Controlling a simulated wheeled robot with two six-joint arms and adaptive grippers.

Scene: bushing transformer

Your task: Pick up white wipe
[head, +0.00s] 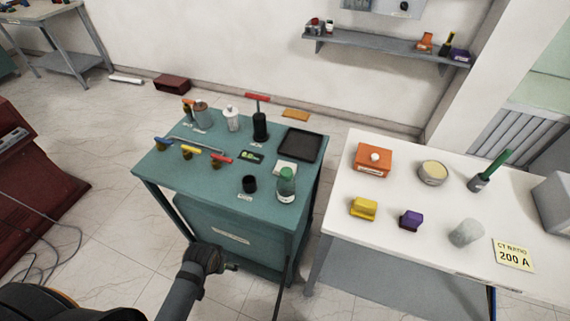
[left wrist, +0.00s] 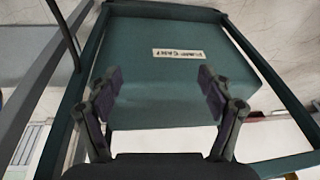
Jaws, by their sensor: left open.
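In the left wrist view my left gripper (left wrist: 160,80) is open and empty, facing the cart's labelled teal body. No wipe shows in that view. My right gripper is not in view.
The teal cart (head: 170,172) carries bottles, coloured-handled tools and a black tray (head: 299,145).

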